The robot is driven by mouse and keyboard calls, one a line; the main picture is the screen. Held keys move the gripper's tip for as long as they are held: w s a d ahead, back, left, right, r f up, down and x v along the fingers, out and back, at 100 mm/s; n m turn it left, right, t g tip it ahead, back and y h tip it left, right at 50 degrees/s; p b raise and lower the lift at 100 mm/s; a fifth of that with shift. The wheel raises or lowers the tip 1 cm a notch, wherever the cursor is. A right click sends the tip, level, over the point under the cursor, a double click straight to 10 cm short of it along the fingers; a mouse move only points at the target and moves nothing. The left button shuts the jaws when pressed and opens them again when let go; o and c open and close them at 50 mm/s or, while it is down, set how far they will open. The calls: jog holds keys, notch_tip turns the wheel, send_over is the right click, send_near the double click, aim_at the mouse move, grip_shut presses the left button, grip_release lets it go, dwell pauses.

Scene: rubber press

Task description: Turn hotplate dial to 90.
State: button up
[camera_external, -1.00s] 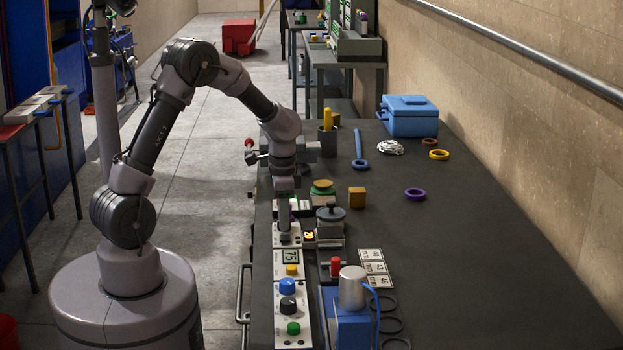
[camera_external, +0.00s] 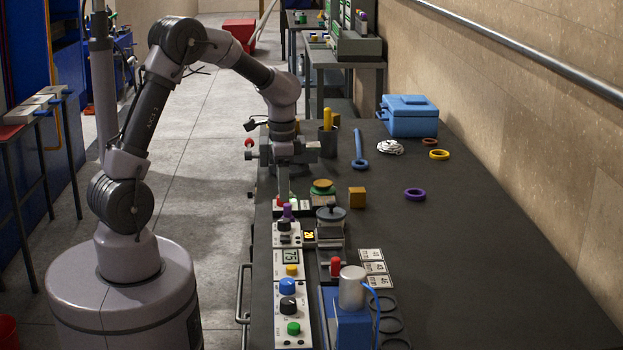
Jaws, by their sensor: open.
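The hotplate (camera_external: 329,241) stands at the left part of the dark bench with a grey lidded pot (camera_external: 330,218) on it. Its small display (camera_external: 308,236) glows orange; the digits are too small to read surely. A white panel (camera_external: 290,241) beside it carries a black dial (camera_external: 284,227) and a purple knob (camera_external: 288,211). I cannot make out the dial's pointer or scale. My gripper (camera_external: 283,195) points down, open, just behind and above this panel, apart from the black dial. The fingertips are small and partly hard to separate from the things behind.
Nearer panels hold a display reading 75 (camera_external: 290,256), a yellow button (camera_external: 291,270), a blue knob (camera_external: 288,286) and a green button (camera_external: 293,328). A blue device with a metal cylinder (camera_external: 352,288) stands right. An orange block (camera_external: 357,197) lies behind.

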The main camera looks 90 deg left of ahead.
notch_tip(320, 180, up, 8)
jog(key=p, duration=0.2)
jog(key=shift+d+r, duration=0.2)
jog(key=s+d+r+m+t+y+b, duration=0.1)
jog(key=s+d+r+m+t+b, duration=0.15)
jog(key=d, duration=0.75)
jog(key=s+d+r+m+t+y+b, duration=0.1)
jog(key=s+d+r+b, duration=0.15)
jog(key=d, duration=0.75)
jog(key=s+d+f+m+t, duration=0.1)
jog(key=s+d+f+t, duration=0.1)
jog(key=s+d, duration=0.3)
jog(key=shift+s+d+f+m+h+b, duration=0.2)
jog(key=shift+s+f+m+h+b, duration=0.15)
jog(key=shift+s+f, duration=0.35)
jog(key=shift+w+f, duration=0.15)
